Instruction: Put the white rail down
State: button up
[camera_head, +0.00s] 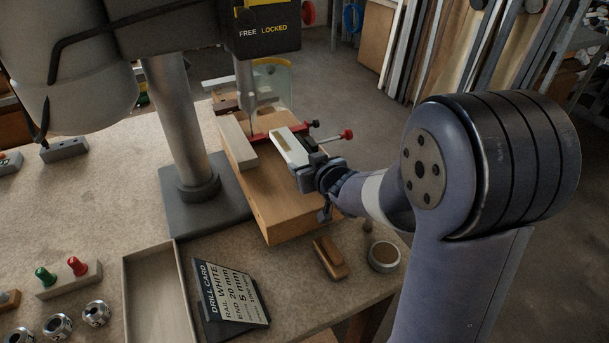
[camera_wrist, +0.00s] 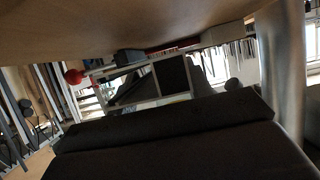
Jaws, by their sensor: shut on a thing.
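The white rail (camera_head: 290,146) is a short pale piece with a yellowish strip on its upper face. In the head view it lies over the wooden block (camera_head: 290,215) on the drill stand, beside the red clamp bar (camera_head: 272,133). My gripper (camera_head: 307,163) is shut on its near right end. I cannot tell whether the rail touches the block or is held just above it. In the wrist view a dark shape fills the bottom, and I cannot surely pick out the rail.
A pale fence strip (camera_head: 237,143) stands left of the rail. The drill column (camera_head: 181,125) rises further left. An empty tray (camera_head: 131,292), a drill card (camera_head: 229,294), a wooden brush (camera_head: 329,257) and a round tin (camera_head: 384,257) stand in front.

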jog(key=shift+f, duration=1.15)
jog(key=shift+f, duration=0.15)
jog(key=o, duration=1.1)
jog(key=shift+r, duration=0.25)
jog(key=p+v, duration=0.1)
jog(key=v, duration=1.1)
